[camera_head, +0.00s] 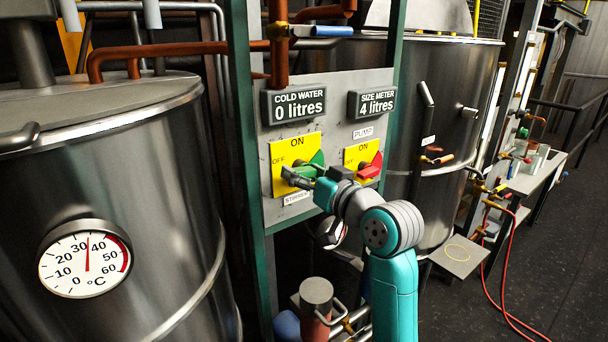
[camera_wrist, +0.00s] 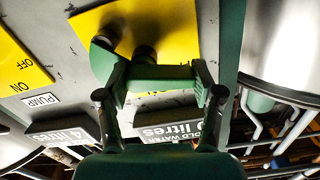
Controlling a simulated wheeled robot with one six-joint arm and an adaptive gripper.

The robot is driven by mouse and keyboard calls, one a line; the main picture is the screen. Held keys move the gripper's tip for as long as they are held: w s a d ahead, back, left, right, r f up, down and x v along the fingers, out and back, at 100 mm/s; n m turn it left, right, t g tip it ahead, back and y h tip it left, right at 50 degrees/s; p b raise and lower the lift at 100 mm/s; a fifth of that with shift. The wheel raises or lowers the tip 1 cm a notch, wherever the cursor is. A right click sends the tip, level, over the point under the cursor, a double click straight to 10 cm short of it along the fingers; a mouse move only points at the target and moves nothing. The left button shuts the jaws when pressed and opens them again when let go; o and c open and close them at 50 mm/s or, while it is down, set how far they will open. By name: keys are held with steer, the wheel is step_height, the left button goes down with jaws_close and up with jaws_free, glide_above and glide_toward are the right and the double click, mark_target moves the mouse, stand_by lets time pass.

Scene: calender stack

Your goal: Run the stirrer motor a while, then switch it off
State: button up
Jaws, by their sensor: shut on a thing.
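The stirrer switch has a green knob (camera_head: 316,160) on a yellow plate (camera_head: 297,145) marked ON at the top and OFF at the left. My gripper (camera_head: 297,178) is at this knob and shut on it, covering part of it. Which mark the handle points to is hard to tell. In the wrist view the green knob (camera_wrist: 102,60) shows at the upper left, against its yellow plate (camera_wrist: 178,30), beside my gripper's fingers. The label under the switch is partly hidden. The stirrer motor itself is not identifiable.
The red pump switch (camera_head: 371,168) is close on the right. A steel tank with a thermometer (camera_head: 84,260) stands left, another tank (camera_head: 450,130) right.

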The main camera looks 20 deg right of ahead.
steer(key=m, duration=0.4)
steer(key=shift+d+r+m, duration=0.15)
steer(key=shift+r+m, duration=0.15)
steer(key=m, duration=0.3)
steer(key=shift+w+d+r+m, duration=0.1)
steer(key=shift+d+r+m, duration=0.1)
steer(key=shift+m, duration=0.1)
steer(key=m, duration=0.3)
steer(key=shift+w+d+m, duration=0.1)
steer(key=shift+d+m, duration=0.15)
steer(key=shift+m, duration=0.05)
steer(key=shift+w+d+m, duration=0.1)
steer(key=shift+d+m, duration=0.05)
steer(key=shift+m, duration=0.75)
steer(key=shift+d+m, duration=0.1)
steer(key=shift+m, duration=0.8)
steer(key=o, duration=1.1)
steer(key=shift+o, duration=0.2)
steer(key=shift+r, duration=0.1)
steer(key=v, duration=1.2)
